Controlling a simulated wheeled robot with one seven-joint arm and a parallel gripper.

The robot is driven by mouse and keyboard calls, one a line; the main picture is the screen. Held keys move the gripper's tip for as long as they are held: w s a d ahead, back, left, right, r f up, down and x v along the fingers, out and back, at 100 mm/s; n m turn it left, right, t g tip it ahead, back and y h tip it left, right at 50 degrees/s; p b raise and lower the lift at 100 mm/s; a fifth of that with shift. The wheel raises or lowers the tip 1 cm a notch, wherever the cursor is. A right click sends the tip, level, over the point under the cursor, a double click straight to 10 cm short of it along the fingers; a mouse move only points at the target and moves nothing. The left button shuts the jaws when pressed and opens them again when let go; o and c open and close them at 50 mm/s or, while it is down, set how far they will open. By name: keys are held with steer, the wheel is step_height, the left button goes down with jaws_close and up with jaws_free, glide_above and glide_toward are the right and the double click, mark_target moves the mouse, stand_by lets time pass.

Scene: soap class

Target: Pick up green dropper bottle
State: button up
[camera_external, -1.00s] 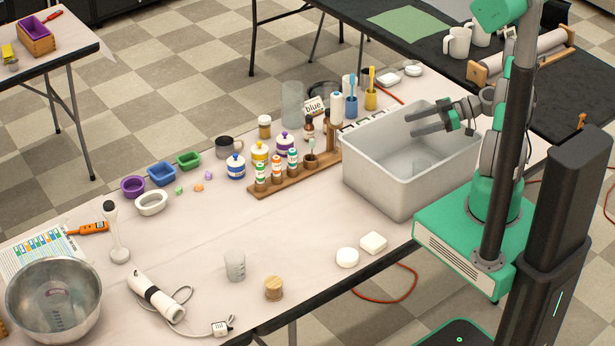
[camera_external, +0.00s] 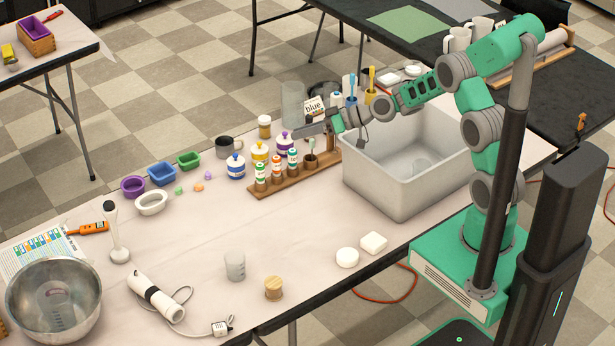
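Small white-capped dropper bottles stand upright in a row in a wooden rack (camera_external: 318,168). The left one has a green label (camera_external: 260,174), the middle one an orange-red label (camera_external: 276,167), the right one a teal-green label (camera_external: 292,160). The label text is too small to read. My gripper (camera_external: 308,129) is above and behind the right part of the rack, near the "blue" card, with its fingers pointing left. It looks apart from the bottles. The fingers overlap in this view, so their opening does not show clearly.
Round jars with blue (camera_external: 236,168), yellow (camera_external: 259,153) and purple (camera_external: 285,142) lids stand behind the rack. A clear cylinder (camera_external: 293,104) and a "blue" card (camera_external: 314,106) are near my gripper. A large grey bin (camera_external: 400,190) is right of the rack.

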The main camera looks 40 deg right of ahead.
mark_target(263, 172)
steer(key=w+a+f+h+b, duration=0.1)
steer(key=a+f+b, duration=0.1)
steer(key=f, duration=0.2)
steer(key=w+a+f+t+h+b, duration=0.1)
steer(key=a+f+b, duration=0.1)
steer(key=f, duration=0.3)
steer(key=w+a+f+t+h+b, duration=0.1)
steer(key=w+a+f+h+b, duration=0.1)
steer(key=f+b, duration=0.2)
steer(key=shift+a+f, duration=0.2)
steer(key=shift+f, duration=0.05)
steer(key=shift+w+a+r+t+b, duration=0.15)
steer(key=shift+w+r+t+b, duration=0.05)
steer(key=shift+t+b, duration=0.2)
steer(key=shift+h, duration=0.3)
steer(key=x, duration=0.2)
steer(key=r+x, duration=0.1)
steer(key=x, duration=0.2)
steer(key=w+x, duration=0.1)
steer(key=x, duration=0.1)
steer(key=shift+w+r+p, duration=0.15)
steer(key=shift+w+p, duration=0.15)
steer(key=shift+p, duration=0.1)
steer(key=shift+c, duration=0.5)
jaws_close()
